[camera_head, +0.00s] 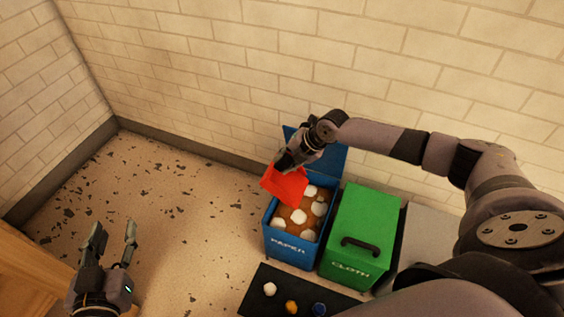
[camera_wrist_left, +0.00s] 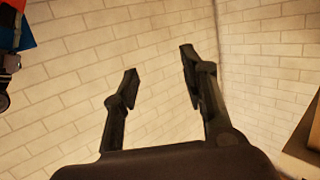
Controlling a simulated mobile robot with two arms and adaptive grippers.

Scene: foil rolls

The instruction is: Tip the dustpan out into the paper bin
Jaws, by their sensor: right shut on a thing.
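The blue paper bin (camera_head: 290,250) stands by the wall with its lid (camera_head: 330,160) open at the back. Several white lumps lie in it on a brown fill. The red dustpan (camera_head: 285,186) is over the bin's back left part, tilted, and looks empty from here. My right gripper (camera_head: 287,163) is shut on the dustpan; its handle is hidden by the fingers. My left gripper (camera_head: 113,240) is open and empty, low at the left, away from the bin. Its two spread fingers (camera_wrist_left: 155,75) also show in the left wrist view against the wall.
A green cloth bin (camera_head: 362,225) with a closed lid and black handle stands right beside the paper bin. A dark mat (camera_head: 255,302) in front holds a white, an orange and a blue lump. A wooden piece (camera_head: 25,275) is at the lower left. Speckled floor between is free.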

